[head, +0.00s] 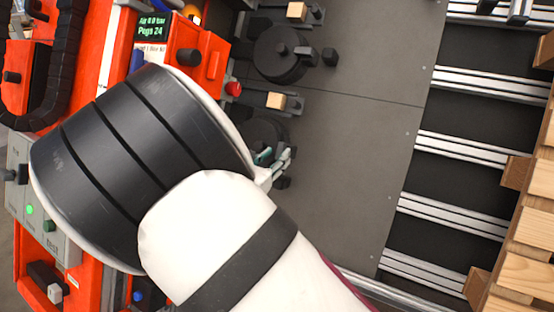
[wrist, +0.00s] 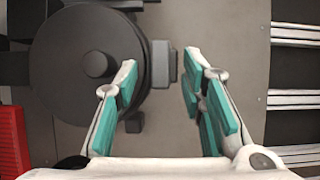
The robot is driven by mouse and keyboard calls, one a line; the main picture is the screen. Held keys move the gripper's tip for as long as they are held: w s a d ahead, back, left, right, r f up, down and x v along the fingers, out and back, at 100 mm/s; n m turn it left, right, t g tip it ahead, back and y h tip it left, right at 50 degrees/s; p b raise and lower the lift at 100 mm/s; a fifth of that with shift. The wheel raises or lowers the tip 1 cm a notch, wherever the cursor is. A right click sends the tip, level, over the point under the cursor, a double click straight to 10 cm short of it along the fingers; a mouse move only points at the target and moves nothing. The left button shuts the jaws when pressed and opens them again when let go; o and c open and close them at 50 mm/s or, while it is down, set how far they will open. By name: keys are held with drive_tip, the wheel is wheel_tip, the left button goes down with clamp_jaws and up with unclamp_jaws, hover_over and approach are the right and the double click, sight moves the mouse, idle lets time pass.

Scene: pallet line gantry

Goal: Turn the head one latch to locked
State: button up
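Two black round heads show in the head view, an upper one (head: 280,53) and a lower one (head: 258,132); no label tells which is head one. A dark block (head: 330,57) stands right of the upper head. My gripper (head: 275,158), with teal pads, is at the lower head, partly hidden by my arm. In the wrist view it is open, its fingers spread either side of a small dark upright latch-like block (wrist: 163,64) at the right rim of the black disc (wrist: 88,62). I cannot tell whether the fingers touch it, or its lock state.
An orange-red machine (head: 205,52) with a green-lit display (head: 152,27) and a red button (head: 233,88) stands at left. Small wooden blocks (head: 276,100) sit in holders above the heads. The grey plate (head: 350,150) is clear; rails (head: 455,215) and wooden slats (head: 530,235) lie right.

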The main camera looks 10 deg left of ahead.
drive_tip(key=shift+w+d, duration=0.2)
drive_tip(key=shift+w, duration=0.3)
clamp_jaws()
